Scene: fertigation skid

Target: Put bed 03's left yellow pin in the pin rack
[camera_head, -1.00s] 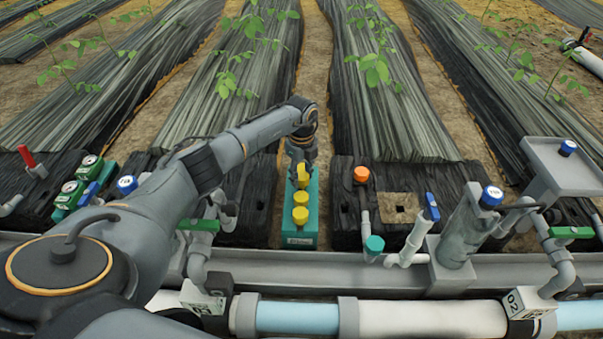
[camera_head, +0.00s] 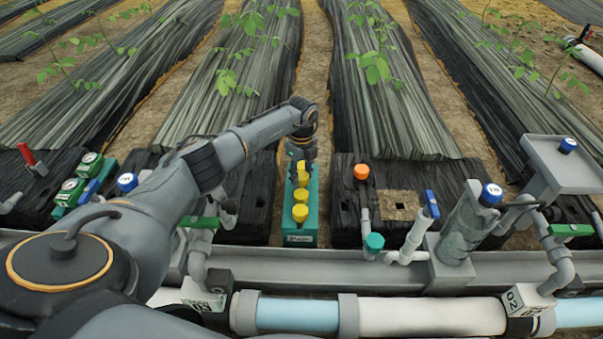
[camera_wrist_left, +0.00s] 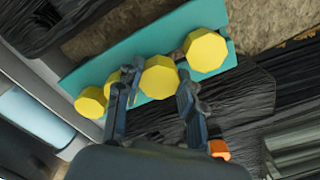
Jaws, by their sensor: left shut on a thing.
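The teal pin rack (camera_head: 301,240) stands between the black bed ends, with several yellow pins (camera_head: 300,213) in a row along it. My left gripper (camera_head: 302,160) is over the rack's far part, pointing down. In the left wrist view, its two fingers (camera_wrist_left: 156,101) are on either side of a yellow pin (camera_wrist_left: 160,77) and shut on it. Another yellow pin (camera_wrist_left: 205,50) is beyond it, and others (camera_wrist_left: 90,103) are to the left, one partly hidden by a finger. I cannot tell whether the held pin is seated in the rack. My right gripper is not in view.
An orange cap (camera_head: 361,172) and a teal cap (camera_head: 374,242) are right of the rack. A blue-capped grey cylinder (camera_head: 463,230) stands further right. A grey rail and a thick white and blue pipe (camera_head: 430,316) run across the front. Green valves (camera_head: 200,222) stick up nearby.

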